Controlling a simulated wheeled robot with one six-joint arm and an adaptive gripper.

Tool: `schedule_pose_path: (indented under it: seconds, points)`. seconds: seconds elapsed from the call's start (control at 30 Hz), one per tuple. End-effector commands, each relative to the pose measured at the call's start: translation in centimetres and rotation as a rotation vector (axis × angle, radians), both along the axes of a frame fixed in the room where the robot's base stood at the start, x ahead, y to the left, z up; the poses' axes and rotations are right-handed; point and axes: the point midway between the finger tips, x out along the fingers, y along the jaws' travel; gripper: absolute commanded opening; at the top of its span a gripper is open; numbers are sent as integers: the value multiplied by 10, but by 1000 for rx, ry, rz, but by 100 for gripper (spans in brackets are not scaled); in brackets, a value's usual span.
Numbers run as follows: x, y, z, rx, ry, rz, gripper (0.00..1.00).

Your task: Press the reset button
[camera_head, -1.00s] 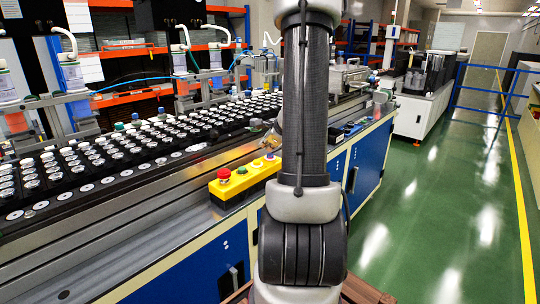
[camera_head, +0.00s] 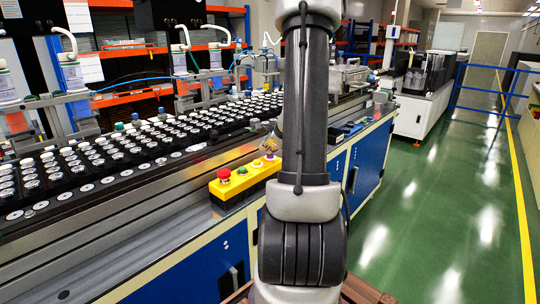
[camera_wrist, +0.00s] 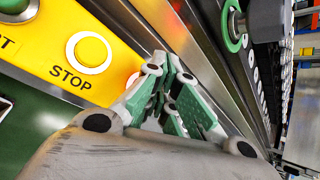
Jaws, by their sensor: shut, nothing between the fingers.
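The yellow button box (camera_head: 248,181) sits on the front edge of the line in the head view. It carries a red mushroom button (camera_head: 224,174), a green button (camera_head: 242,170), a yellow button (camera_head: 257,163) and a far-end button partly hidden by my gripper. In the wrist view, the yellow panel (camera_wrist: 40,60) shows the word STOP beside a white-ringed yellow button (camera_wrist: 88,52). Another pale-ringed button (camera_wrist: 134,80) shows partly behind a finger; its label is hidden. My gripper (camera_wrist: 166,72) is shut and empty, its tips by the box's far end. Contact cannot be told.
Rows of speaker parts (camera_head: 110,150) fill the black trays behind the box. A metal rail (camera_head: 120,202) runs along the line's front. Blue cabinets (camera_head: 190,274) stand below. Green floor (camera_head: 420,220) is open at the right.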

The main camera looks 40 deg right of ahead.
Motion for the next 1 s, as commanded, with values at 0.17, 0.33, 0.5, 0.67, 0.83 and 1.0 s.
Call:
schedule_pose_path:
  seconds: [0.17, 0.33, 0.5, 0.67, 0.83, 1.0]
  points:
    - [0, 0, -1, 0, 0, 0, 0]
    - [0, 0, 2, -1, 0, 0, 0]
    - [0, 0, 10, -1, -1, -1, 0]
    - [0, 0, 12, 0, 1, -1, 0]
    - [0, 0, 13, 0, 0, 0, 0]
    - [1, 0, 28, -3, -2, 3, 0]
